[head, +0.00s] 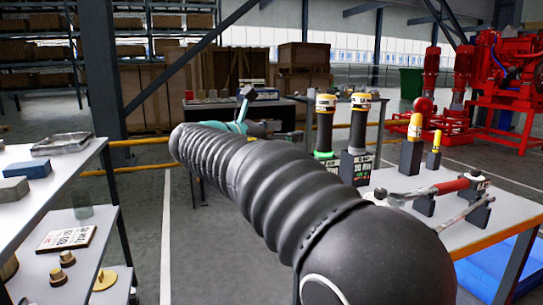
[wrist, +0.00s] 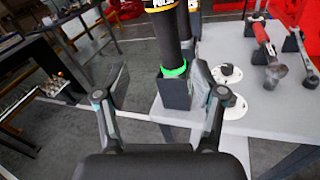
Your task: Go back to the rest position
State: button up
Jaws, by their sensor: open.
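My gripper (wrist: 160,78) is open and empty in the wrist view, its two fingers spread wide apart. Beyond and between them, a black cylindrical tool with a green ring (wrist: 172,42) stands upright in a dark holder (wrist: 175,94) at the table's edge. In the head view, my black ribbed arm reaches across the middle, and part of my gripper (head: 241,107) shows past its far end. The rest of the gripper is hidden behind the arm. The green-ringed tool (head: 325,125) stands beside a second black tool (head: 359,122).
The white table (head: 455,232) at right also holds a red-handled tool (head: 440,188) and yellow-topped pieces (head: 414,130). A shelf (head: 45,188) with blocks stands at left. A dark table (head: 210,112) is behind my arm. Floor is clear between shelf and arm.

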jog(key=s+f+m+g+y, duration=0.2)
jog(key=s+f+m+y, duration=0.15)
jog(key=f, duration=0.65)
jog(key=s+f+m+g+y, duration=0.1)
jog(key=s+f+m+y, duration=0.25)
jog(key=f, duration=0.65)
jog(key=s+d+f+m+g+y, duration=0.1)
jog(key=s+d+f+m+y, duration=0.1)
jog(key=s+f+m, duration=0.3)
jog(key=s+d+f+m+g+y, duration=0.1)
jog(key=s+d+m+y, duration=0.15)
jog(key=s, duration=0.45)
jog(key=s+d+f+m+g+y, duration=0.1)
jog(key=s+f+m+y, duration=0.2)
jog(key=s, duration=0.4)
jog(key=s+d+r+m+t+p, duration=0.1)
jog(key=s+d+m, duration=0.4)
jog(key=s, duration=0.3)
jog(key=shift+d+r+m, duration=0.15)
jog(key=shift+d+m, duration=0.05)
jog(key=shift+m, duration=0.15)
